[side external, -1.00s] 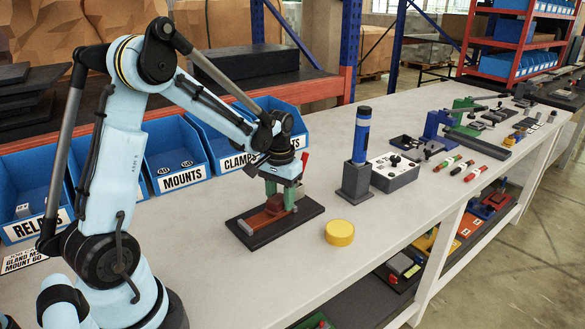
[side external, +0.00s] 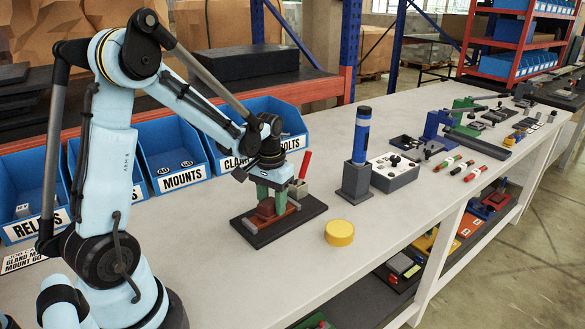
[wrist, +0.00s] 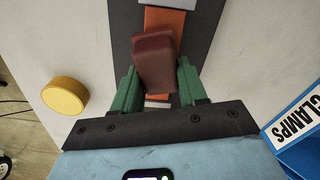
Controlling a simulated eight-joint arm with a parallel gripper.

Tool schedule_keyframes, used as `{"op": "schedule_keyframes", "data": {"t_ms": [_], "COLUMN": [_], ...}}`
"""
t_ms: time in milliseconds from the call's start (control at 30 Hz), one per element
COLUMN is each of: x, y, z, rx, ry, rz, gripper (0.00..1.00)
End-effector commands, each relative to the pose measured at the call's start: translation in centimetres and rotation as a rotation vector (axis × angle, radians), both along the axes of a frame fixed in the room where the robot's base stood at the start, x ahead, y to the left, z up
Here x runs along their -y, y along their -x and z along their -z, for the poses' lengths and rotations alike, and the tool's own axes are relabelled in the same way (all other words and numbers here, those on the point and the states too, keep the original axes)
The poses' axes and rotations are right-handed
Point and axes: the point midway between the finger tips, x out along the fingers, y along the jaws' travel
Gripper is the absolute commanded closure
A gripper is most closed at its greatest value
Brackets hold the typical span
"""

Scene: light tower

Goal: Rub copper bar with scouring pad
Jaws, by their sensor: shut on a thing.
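The scouring pad (wrist: 154,66) is a reddish-brown block between the green fingers of my gripper (wrist: 157,84). My gripper (side external: 270,194) is shut on the pad, low over the dark base plate (side external: 308,213). The copper bar (wrist: 165,22) is a flat orange strip lying along that plate, partly hidden under the pad. The pad looks to be on or just above the bar; exact contact cannot be told.
A yellow round tin (side external: 339,233) stands right of the plate. A blue cylinder in a dark holder (side external: 356,180) and a grey control box (side external: 395,175) stand further right. A grey block with a red-handled thing (side external: 304,165) is just behind my gripper. Blue bins (side external: 175,160) line the back.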

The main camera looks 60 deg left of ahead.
Motion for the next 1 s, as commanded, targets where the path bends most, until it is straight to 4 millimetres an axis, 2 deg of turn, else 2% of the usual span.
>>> {"op": "schedule_keyframes", "data": {"t_ms": [167,700,1000], "x": [0.0,-0.3,-0.3], "y": [-0.2,-4.0,-3.7], "z": [0.3,0.7,0.4], "rx": [0.000,0.003,0.006], "ry": [0.000,0.000,0.001], "rz": [0.000,0.001,0.000], "gripper": [1.00,1.00,1.00]}}
